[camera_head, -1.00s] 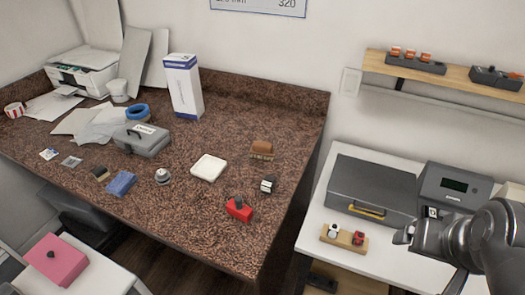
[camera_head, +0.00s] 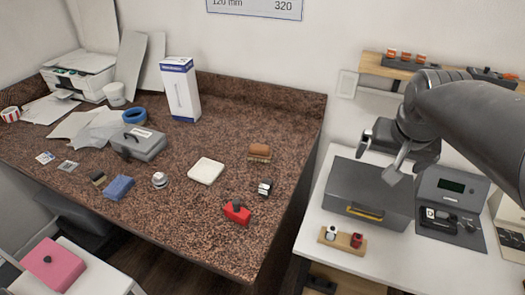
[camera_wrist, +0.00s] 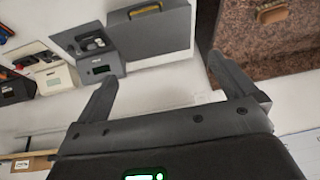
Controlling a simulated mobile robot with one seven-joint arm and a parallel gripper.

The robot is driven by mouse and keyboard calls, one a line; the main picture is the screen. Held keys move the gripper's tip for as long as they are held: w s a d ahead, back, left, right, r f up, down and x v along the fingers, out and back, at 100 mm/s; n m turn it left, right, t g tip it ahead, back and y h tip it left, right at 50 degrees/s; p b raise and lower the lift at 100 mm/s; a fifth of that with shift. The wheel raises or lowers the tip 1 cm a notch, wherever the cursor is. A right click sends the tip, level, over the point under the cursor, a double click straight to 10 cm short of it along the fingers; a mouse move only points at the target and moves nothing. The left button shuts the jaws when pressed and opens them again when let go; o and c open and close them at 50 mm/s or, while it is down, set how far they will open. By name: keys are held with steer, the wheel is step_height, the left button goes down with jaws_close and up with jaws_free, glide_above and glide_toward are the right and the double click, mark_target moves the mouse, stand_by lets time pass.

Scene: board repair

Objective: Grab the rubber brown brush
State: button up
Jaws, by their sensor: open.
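A brown brush (camera_head: 260,151) with a rounded brown top and a paler lower part sits on the speckled brown counter (camera_head: 225,225), toward its right side. In the wrist view a brown object at the upper right, likely the same brush (camera_wrist: 271,12), shows partly at the frame edge. My gripper (camera_head: 378,157) is open and empty, raised above the grey case at the right, well to the right of the brush and apart from it. Its two spread fingers also show in the wrist view (camera_wrist: 160,85).
On the counter near the brush are a white square dish (camera_head: 206,171), a small black and white item (camera_head: 265,187) and a red block (camera_head: 237,212). A grey case (camera_head: 366,190) stands on the white table. A shelf (camera_head: 375,68) is on the wall behind my arm.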

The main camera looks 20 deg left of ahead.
steer(key=w+a+f, duration=0.1)
steer(key=w+a, duration=0.7)
steer(key=n, duration=0.1)
glide_toward(260, 146)
steer(key=w+f, duration=0.1)
steer(key=shift+g, duration=0.3)
steer(key=x, duration=0.5)
steer(key=shift+w+a, duration=0.1)
steer(key=shift+a, duration=0.25)
steer(key=shift+s+d+x, duration=0.1)
steer(key=shift+d+x, duration=0.05)
steer(key=shift+x, duration=1.25)
steer(key=shift+s+d+x, duration=0.1)
steer(key=shift+d+x, duration=0.05)
steer(key=shift+x, duration=1.2)
steer(key=shift+f, duration=0.1)
steer(key=shift+c, duration=0.4)
steer(key=c, duration=0.8)
steer(key=shift+c, duration=0.2)
